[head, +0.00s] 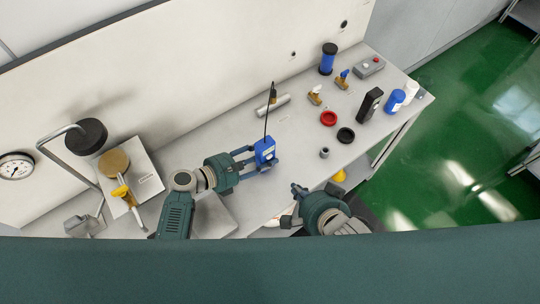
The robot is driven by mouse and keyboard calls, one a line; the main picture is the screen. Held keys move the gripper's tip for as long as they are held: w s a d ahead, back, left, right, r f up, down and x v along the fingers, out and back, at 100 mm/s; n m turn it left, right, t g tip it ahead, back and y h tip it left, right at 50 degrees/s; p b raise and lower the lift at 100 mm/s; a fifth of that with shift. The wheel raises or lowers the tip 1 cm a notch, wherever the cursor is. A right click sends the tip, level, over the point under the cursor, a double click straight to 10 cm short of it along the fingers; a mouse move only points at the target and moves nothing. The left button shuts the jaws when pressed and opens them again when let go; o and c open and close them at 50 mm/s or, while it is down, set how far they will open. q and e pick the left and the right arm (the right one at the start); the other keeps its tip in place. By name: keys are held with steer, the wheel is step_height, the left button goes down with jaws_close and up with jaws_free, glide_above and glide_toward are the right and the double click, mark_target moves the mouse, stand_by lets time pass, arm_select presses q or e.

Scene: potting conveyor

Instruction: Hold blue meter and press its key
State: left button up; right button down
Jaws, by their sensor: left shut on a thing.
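The blue meter (264,146) is a small blue box with a light patch on its face and a thin dark rod or cable rising from its top. It is upright over the middle of the grey bench. My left gripper (256,158) is shut on the blue meter, its fingers around the lower part. My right gripper (297,190) is below and to the right of the meter, near the bench's front edge, apart from it. Its fingers are small and dark, and I cannot tell whether they are open. The meter's key is too small to make out.
The bench (215,140) holds a red ring (328,118), a black ring (346,135), a black box (370,104), a blue bottle (395,101) and a grey switch box (369,66). Brass valves stand behind. A gauge stand base (146,183) is at left. Bench between meter and rings is mostly clear.

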mark_target(269, 157)
steer(key=shift+w+a, duration=0.1)
steer(key=shift+w+a, duration=0.8)
steer(key=shift+w, duration=0.4)
steer(key=shift+w+a, duration=0.8)
steer(key=shift+w, duration=0.4)
steer(key=shift+w+a, duration=0.8)
steer(key=shift+w, duration=0.4)
steer(key=shift+w+a, duration=0.25)
steer(key=shift+w, duration=0.05)
steer(key=shift+w+a, duration=0.2)
steer(key=shift+w, duration=0.15)
steer(key=shift+s+d, duration=0.45)
steer(key=shift+s, duration=0.25)
